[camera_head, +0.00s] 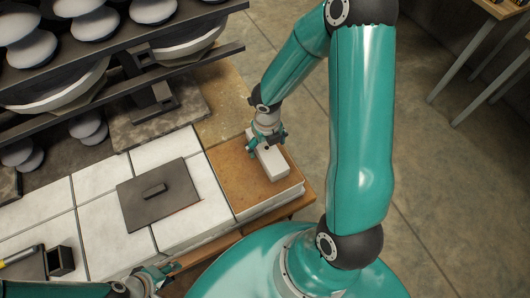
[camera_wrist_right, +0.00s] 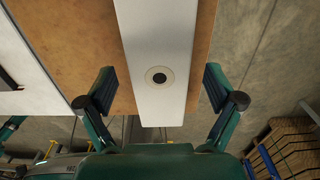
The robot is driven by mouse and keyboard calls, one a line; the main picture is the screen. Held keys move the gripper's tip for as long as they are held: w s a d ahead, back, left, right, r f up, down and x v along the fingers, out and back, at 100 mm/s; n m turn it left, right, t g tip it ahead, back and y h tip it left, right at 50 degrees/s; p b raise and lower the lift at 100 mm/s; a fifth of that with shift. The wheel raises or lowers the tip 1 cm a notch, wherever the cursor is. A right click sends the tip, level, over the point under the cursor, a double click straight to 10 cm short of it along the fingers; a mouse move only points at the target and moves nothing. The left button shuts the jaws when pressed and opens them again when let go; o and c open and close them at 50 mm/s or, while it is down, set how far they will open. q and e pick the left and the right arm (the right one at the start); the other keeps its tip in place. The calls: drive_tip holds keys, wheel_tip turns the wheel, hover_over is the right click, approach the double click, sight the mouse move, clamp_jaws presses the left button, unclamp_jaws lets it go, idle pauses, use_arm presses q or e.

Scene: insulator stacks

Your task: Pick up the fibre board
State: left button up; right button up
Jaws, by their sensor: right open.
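A pale, long block (camera_head: 272,161), which I take to be the fibre board, lies on a brown square slab (camera_head: 226,171) at the right end of the work surface. In the right wrist view the pale block (camera_wrist_right: 157,40) has a dark round spot near its close end. My right gripper (camera_head: 267,138) is at the block's far end; in its wrist view the open fingers (camera_wrist_right: 158,92) stand either side of the block with a gap on both sides. My left gripper (camera_head: 160,274) is low at the front edge, partly hidden, its opening unclear.
A dark square plate with a raised handle (camera_head: 157,194) lies on white tiles (camera_head: 96,179) left of the slab. A dark square tube (camera_head: 60,261) stands at lower left. Shelves (camera_head: 122,82) of white insulators rise at the back left. Open floor (camera_head: 440,180) lies to the right.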

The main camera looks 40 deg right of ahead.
wheel_tip(320, 180, down, 3)
drive_tip(key=shift+f+b, duration=0.1)
drive_tip(key=shift+b, duration=0.35)
drive_tip(key=c, duration=1.4)
drive_tip(key=shift+o, duration=0.2)
